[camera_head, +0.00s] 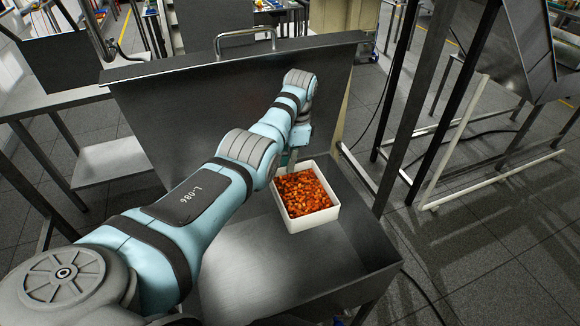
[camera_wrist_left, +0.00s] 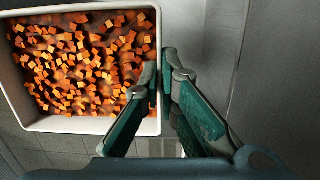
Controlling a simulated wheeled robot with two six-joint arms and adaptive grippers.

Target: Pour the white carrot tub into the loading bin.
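The white carrot tub (camera_head: 308,222) is a square open tub full of orange carrot cubes. It looks about level at the back right of the steel loading bin (camera_head: 250,262) in the head view; its height over the bin floor is hard to tell. My left gripper (camera_head: 292,160) is at the tub's back left rim. In the left wrist view the tub (camera_wrist_left: 80,125) fills the upper left, and the gripper's green fingers (camera_wrist_left: 163,78) close around its wall, one inside and one outside. My right gripper is not in view.
The bin has a tall steel back panel with a handle (camera_head: 245,35). A steel side table (camera_head: 110,160) stands at the left. Dark posts and a white frame (camera_head: 455,150) stand at the right. The bin's front floor is clear.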

